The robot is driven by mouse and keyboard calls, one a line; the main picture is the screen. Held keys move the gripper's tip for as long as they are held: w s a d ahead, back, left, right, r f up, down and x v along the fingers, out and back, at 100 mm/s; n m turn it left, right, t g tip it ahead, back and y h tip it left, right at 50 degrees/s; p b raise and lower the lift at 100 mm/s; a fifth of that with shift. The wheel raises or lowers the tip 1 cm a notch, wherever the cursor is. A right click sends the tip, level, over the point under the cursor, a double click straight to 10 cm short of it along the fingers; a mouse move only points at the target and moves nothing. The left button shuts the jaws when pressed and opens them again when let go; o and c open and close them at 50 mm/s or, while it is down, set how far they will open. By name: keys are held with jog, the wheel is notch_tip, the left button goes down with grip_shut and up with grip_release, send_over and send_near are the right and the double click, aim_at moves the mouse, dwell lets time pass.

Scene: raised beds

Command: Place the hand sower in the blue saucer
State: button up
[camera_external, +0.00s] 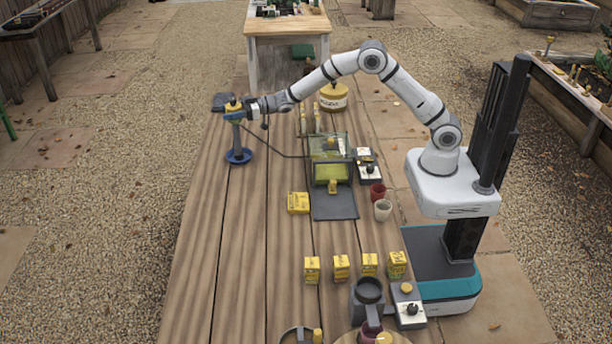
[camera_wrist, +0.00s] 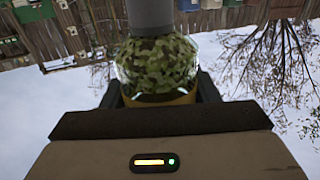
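The hand sower (camera_external: 237,134) is upright in my gripper (camera_external: 236,112), with a yellow end up and its grey tube pointing down. In the wrist view the hand sower (camera_wrist: 155,65) shows a grey tube, a clear bulb with mottled green contents and a yellow band, between my dark gripper fingers (camera_wrist: 157,92). My gripper looks shut on it. The blue saucer (camera_external: 239,158) lies on the wooden table at the left, directly below the tube. The tube's lower end overlaps the saucer in the external view; I cannot tell whether they touch.
Right of the saucer are a yellow box (camera_external: 298,203), a clear-sided box (camera_external: 332,147) on a dark mat (camera_external: 334,205), and small pots (camera_external: 382,210). Yellow packets (camera_external: 341,266) stand nearer. The table's left front is clear.

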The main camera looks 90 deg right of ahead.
jog(key=o, duration=0.4)
jog(key=shift+o, duration=0.2)
jog(key=shift+r, duration=0.1)
jog(key=shift+r, duration=0.15)
jog(key=s+d+r+m+g+h+b, duration=0.1)
jog(key=s+g+h, duration=0.15)
jog(key=s, duration=0.85)
jog(key=s+r+m+g+h, duration=0.1)
jog(key=s+m+g+h, duration=0.15)
jog(key=s, duration=0.95)
jog(key=s+a+f+g, duration=0.2)
jog(key=s+g, duration=0.1)
jog(key=s, duration=0.7)
jog(key=s+a+f+g, duration=0.2)
jog(key=s+a+g, duration=0.1)
jog(key=s, duration=0.8)
jog(key=s+a+f+g, duration=0.2)
jog(key=s+a+g, duration=0.1)
jog(key=s, duration=0.8)
jog(key=shift+s+a+g, duration=0.15)
jog(key=shift+a+g, duration=0.1)
jog(key=shift+g, duration=0.25)
jog(key=shift+n, duration=0.25)
